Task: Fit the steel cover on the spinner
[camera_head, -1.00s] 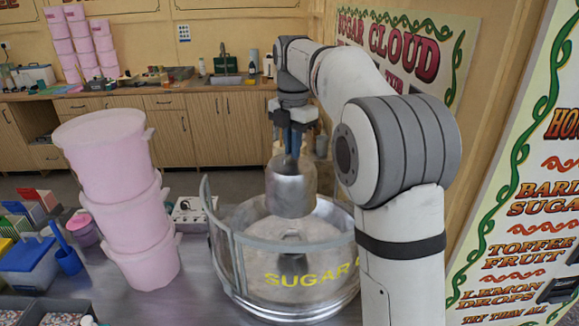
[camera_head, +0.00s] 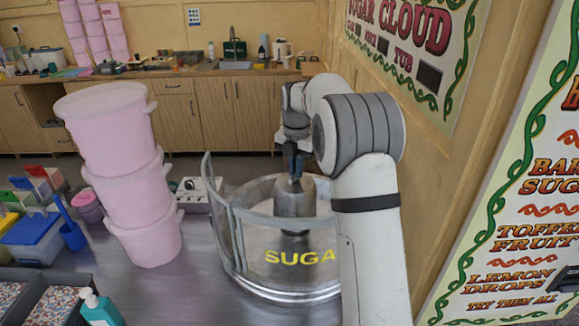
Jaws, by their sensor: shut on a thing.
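The steel cover (camera_head: 293,203) is a small metal cylinder with a domed top, inside the ring of the bowl. My gripper (camera_head: 294,176) is at its top, shut on it. The spinner's wide metal bowl (camera_head: 290,293) stands on the steel counter, with a clear curved guard (camera_head: 228,215) and yellow "SUGAR" lettering at the front. A darker round part (camera_head: 294,243), seemingly the spinner head, shows just under the cover. I cannot tell whether the cover touches it. My arm hides the bowl's right side.
A stack of pink tubs (camera_head: 134,190) stands left of the bowl. A grey control box (camera_head: 197,195) sits behind it. A teal bottle (camera_head: 99,308) and trays of sweets (camera_head: 42,284) are at the front left. The wall is close on the right.

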